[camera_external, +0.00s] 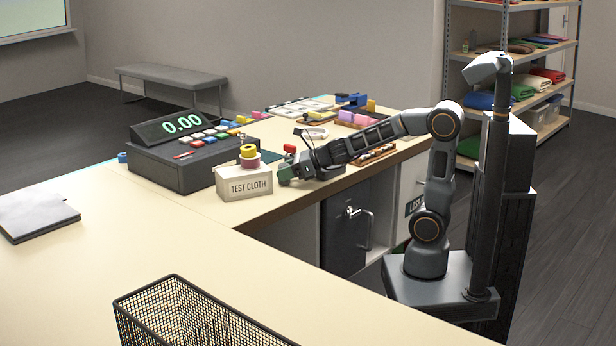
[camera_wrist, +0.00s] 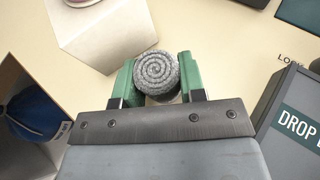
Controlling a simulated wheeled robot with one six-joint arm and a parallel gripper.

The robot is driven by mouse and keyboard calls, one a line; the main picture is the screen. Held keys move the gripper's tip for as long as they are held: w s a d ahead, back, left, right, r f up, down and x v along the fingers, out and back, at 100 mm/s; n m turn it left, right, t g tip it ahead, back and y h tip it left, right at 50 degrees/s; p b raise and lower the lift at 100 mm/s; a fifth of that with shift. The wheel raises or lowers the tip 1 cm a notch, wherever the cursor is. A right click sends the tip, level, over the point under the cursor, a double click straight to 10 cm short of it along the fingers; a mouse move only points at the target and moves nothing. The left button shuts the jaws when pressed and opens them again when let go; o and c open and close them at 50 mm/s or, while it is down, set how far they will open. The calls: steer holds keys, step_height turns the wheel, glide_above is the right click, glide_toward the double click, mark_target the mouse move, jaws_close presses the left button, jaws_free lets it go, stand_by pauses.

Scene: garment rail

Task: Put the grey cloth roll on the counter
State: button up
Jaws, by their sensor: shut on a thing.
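The grey cloth roll (camera_wrist: 157,72) shows its spiral end in the wrist view. My gripper (camera_wrist: 155,80) is shut on it, with one green finger on each side. In the external view my gripper (camera_external: 287,174) is low over the counter (camera_external: 110,225), just right of the white box labelled TEST CLOTH (camera_external: 250,187). The roll cannot be made out there. I cannot tell whether the roll touches the counter. The white box also shows in the wrist view (camera_wrist: 115,35), close beyond the roll on the left.
Small items crowd the counter behind my arm. A wire basket (camera_external: 190,315) and a grey folder (camera_external: 35,215) are nearer. The counter's front left is clear.

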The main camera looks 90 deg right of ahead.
steer(key=shift+f, duration=0.2)
steer(key=o, duration=0.9)
steer(key=shift+r, duration=0.1)
